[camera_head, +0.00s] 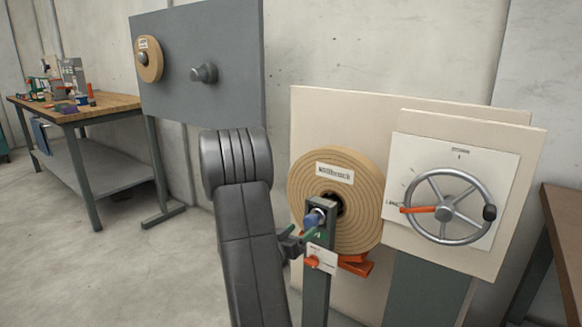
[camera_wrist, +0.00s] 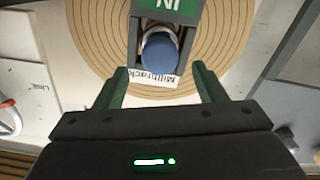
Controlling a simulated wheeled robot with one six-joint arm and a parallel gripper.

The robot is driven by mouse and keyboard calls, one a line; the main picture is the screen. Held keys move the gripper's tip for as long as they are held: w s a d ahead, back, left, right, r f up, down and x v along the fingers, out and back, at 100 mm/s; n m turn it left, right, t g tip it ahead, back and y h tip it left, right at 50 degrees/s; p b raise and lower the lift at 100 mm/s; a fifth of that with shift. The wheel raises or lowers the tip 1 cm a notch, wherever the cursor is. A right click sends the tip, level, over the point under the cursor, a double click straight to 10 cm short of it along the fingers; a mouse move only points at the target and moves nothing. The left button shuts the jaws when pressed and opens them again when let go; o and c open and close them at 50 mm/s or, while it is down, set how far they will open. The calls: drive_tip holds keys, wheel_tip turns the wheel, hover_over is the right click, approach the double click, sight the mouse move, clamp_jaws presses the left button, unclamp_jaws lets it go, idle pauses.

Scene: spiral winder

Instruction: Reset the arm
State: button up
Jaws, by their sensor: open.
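My arm rises in the middle of the head view and bends over at a dark joint. My gripper (camera_head: 298,240) is just left of a grey post with a blue-capped knob (camera_head: 314,219). In the wrist view my gripper (camera_wrist: 160,82) is open, with its two green fingers apart and nothing between them. The blue cap (camera_wrist: 160,53) shows just beyond the fingertips, in a grey frame under a green "IN" label (camera_wrist: 172,6). I cannot tell whether a finger touches the post.
A tan spiral disc (camera_head: 362,185) stands behind the post. An orange lever (camera_head: 318,263) is below the knob. A handwheel (camera_head: 463,178) is on the right panel. A grey board (camera_head: 233,50) and a wooden workbench (camera_head: 110,104) stand left. Open floor (camera_head: 95,255) lies left of my arm.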

sight(308, 224)
drive_tip(key=b+x, duration=0.1)
drive_tip(key=x, duration=0.7)
drive_tip(key=shift+w+d+f+b, duration=0.1)
drive_tip(key=shift+w+d+b, duration=0.1)
drive_tip(key=shift+b, duration=0.15)
drive_tip(key=shift+s+a, duration=0.45)
drive_tip(key=shift+s, duration=0.05)
